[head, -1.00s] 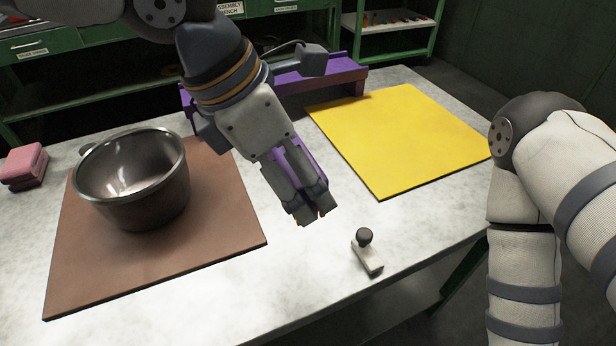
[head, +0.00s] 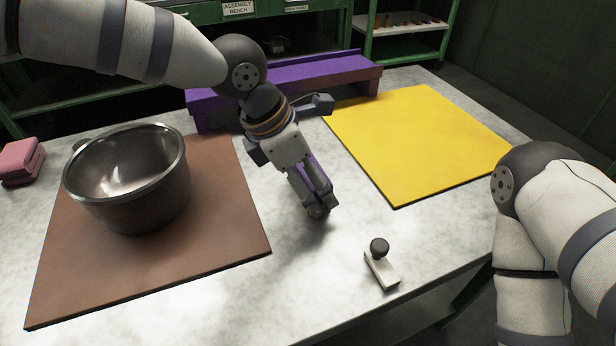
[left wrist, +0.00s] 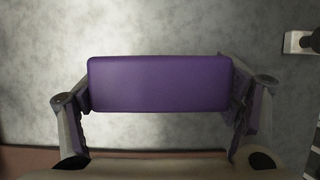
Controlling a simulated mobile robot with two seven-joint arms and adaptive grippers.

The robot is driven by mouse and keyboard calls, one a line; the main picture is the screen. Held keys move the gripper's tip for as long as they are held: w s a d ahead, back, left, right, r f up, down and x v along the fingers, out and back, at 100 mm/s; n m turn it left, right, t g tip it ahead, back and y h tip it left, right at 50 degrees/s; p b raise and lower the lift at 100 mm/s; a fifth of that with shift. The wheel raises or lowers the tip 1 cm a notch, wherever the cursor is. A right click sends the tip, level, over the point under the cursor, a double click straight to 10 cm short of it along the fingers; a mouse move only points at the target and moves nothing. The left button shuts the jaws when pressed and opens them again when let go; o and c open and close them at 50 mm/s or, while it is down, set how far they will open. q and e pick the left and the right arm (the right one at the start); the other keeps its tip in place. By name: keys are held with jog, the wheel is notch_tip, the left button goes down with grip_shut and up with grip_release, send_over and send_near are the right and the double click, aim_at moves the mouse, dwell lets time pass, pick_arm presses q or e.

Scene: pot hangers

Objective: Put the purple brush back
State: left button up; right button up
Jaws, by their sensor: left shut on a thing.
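The purple brush (left wrist: 160,84) spans the gap between the fingers of my left gripper in the left wrist view, with both fingers against its ends. In the head view a sliver of the brush (head: 313,168) shows between the fingers, and most of it is hidden. My left gripper (head: 318,210) is shut on it and points down, low over the bare table between the brown mat and the yellow mat. Whether the brush touches the table I cannot tell. My right gripper is out of view; only my right arm shows.
A purple raised shelf (head: 290,74) stands along the back. A metal pot (head: 130,190) sits on the brown mat (head: 200,240). The yellow mat (head: 420,140) is empty. A small white block with a black knob (head: 383,270) lies near the front edge. Pink blocks (head: 20,163) lie at far left.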

pick_arm(q)
jog(key=shift+f, duration=0.15)
jog(key=o, duration=1.4)
jog(key=p+v, duration=0.1)
jog(key=v, duration=1.1)
